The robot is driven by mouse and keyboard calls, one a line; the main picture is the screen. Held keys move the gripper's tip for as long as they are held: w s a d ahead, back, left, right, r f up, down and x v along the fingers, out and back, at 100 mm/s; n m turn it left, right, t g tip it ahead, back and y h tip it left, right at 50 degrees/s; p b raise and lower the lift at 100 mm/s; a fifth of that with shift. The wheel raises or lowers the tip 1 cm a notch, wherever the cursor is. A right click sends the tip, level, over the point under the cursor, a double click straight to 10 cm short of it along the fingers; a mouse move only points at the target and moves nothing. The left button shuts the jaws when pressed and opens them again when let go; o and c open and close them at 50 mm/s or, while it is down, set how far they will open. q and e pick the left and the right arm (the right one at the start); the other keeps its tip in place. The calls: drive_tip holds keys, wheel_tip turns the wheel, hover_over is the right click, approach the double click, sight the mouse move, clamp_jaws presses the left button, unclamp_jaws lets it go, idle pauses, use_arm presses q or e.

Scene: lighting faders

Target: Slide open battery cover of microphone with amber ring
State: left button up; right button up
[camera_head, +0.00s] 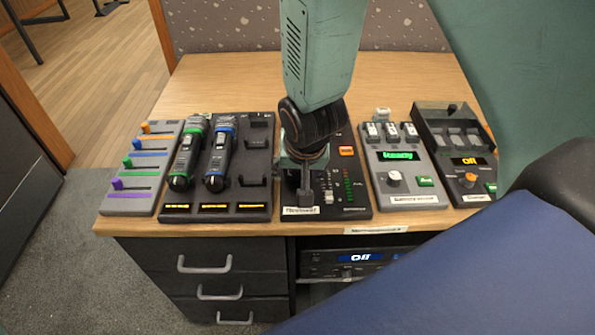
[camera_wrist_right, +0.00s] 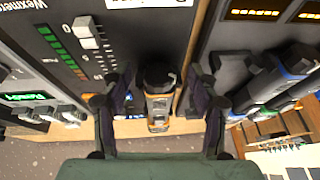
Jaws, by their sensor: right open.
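The amber-ring microphone (camera_wrist_right: 158,108) shows in the right wrist view as a short dark and metallic body with orange bands. It sits between the fingers of my right gripper (camera_wrist_right: 160,84), with a gap on each side. In the head view my right gripper (camera_head: 304,190) points down over the left half of the black mixer panel (camera_head: 358,205), and its arm hides the microphone. The gripper is open. I cannot make out the battery cover or what the microphone rests on. My left gripper is not in view.
A dock (camera_head: 258,155) left of the gripper holds a green-ring microphone (camera_head: 186,160) and a blue-ring microphone (camera_head: 219,160); its third slot is empty. A coloured fader panel (camera_head: 150,170) stands farther left. Two control units (camera_head: 405,165) (camera_head: 455,140) stand right. The desk behind is mostly clear.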

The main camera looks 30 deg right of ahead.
drive_tip(key=shift+w+d+f, duration=0.1)
drive_tip(key=shift+d, duration=0.1)
drive_tip(key=c, duration=0.6)
drive_tip(key=shift+a, duration=0.15)
drive_tip(key=shift+c, duration=2.8)
drive_tip(key=o, duration=1.2)
drive_tip(key=shift+c, duration=0.2)
